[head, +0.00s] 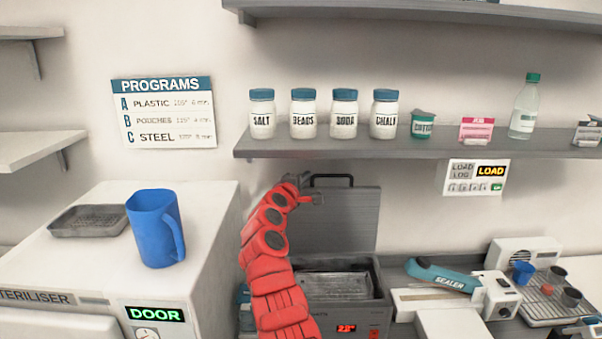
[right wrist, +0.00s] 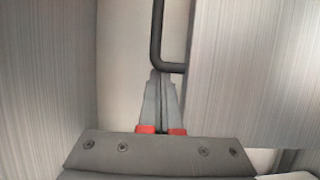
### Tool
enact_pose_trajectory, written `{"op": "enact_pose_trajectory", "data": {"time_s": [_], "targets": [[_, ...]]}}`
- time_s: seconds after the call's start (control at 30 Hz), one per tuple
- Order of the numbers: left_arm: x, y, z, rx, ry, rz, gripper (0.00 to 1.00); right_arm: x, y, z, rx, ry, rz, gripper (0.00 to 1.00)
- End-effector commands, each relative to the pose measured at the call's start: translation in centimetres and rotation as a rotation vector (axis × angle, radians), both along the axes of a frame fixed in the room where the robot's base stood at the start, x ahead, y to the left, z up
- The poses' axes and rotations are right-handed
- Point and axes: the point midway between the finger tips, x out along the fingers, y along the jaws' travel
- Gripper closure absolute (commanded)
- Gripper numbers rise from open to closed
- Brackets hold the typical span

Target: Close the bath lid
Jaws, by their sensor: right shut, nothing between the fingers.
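The bath (head: 380,305) is a grey box on the counter with a lit red display; its top is open and a metal basket (head: 338,286) shows inside. Its lid (head: 350,228) stands upright at the back, with a black handle (head: 345,177) on its top edge. In the right wrist view the shut, empty fingers (right wrist: 161,75) point at the bend of the handle (right wrist: 157,35), left of the lid panel (right wrist: 250,75). I cannot tell if they touch it. My left gripper is out of view.
A shelf (head: 420,146) with jars (head: 303,115) overhangs just above the lid. A white steriliser (head: 205,225) with a blue jug (head: 155,230) stands to the left. A blue sealer (head: 445,276) and a tray (head: 535,310) with cups crowd the counter to the right.

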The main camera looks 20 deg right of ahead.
Motion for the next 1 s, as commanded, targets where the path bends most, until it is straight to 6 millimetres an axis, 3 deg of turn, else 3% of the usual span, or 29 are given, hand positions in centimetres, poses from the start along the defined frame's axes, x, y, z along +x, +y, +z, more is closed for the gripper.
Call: {"op": "enact_pose_trajectory", "data": {"time_s": [0.67,1.0], "targets": [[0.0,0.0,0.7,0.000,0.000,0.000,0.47,-0.9,0.1,0.2,-0.004,-0.003,0.008,1.00],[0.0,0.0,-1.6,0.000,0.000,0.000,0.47,-2.6,0.6,-0.3,-0.027,-0.073,0.009,1.00]]}}
